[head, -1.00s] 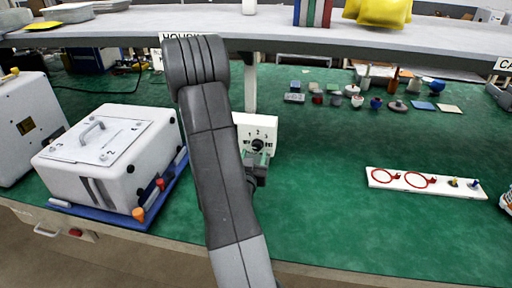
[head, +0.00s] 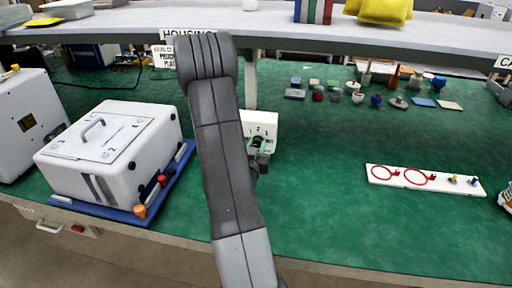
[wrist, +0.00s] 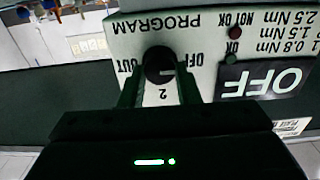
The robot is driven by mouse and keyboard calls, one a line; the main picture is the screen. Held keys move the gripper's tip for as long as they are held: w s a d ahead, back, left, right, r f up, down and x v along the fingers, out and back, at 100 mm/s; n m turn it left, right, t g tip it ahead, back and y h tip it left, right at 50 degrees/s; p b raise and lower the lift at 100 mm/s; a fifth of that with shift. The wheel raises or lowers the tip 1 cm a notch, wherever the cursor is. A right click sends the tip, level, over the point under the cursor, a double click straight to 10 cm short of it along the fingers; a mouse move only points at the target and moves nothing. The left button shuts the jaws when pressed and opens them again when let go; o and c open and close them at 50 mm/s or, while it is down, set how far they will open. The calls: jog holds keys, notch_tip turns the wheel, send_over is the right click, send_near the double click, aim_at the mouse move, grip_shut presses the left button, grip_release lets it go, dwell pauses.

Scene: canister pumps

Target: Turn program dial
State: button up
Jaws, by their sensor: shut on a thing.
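The program dial is a round black knob (wrist: 158,62) on a white panel (wrist: 205,35), which appears upside down in the wrist view. Labels PROGRAM, OFF, OUT and 2 surround it. A short pale mark on the knob points toward the right of the picture. My gripper (wrist: 160,82) is shut on the dial, one finger on each side. In the head view, the white panel (head: 267,122) stands on the green bench, partly hidden by my arm, and my gripper (head: 259,152) is at its front. The dial is mostly hidden there.
A dark OFF display (wrist: 265,80) and a red lamp (wrist: 233,32) sit beside the dial. A white box (head: 110,150) on a blue tray (head: 100,213) stands left of my arm. A white strip with red rings (head: 425,181) lies right. Bench between is clear.

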jog(key=shift+f+b, duration=0.15)
jog(key=shift+b, duration=0.35)
jog(key=shift+f+m+b, duration=0.15)
jog(key=shift+m+b, duration=0.55)
jog(key=shift+b, duration=0.4)
jog(key=m+b, duration=0.2)
jog(key=b, duration=0.2)
jog(key=m+b, duration=0.4)
jog(key=b, duration=0.2)
jog(key=shift+d, duration=0.1)
jog(key=shift+m+b, duration=0.6)
jog(key=shift+b, duration=0.25)
jog(key=shift+r, duration=0.25)
jog(key=o, duration=1)
jog(key=shift+c, duration=0.2)
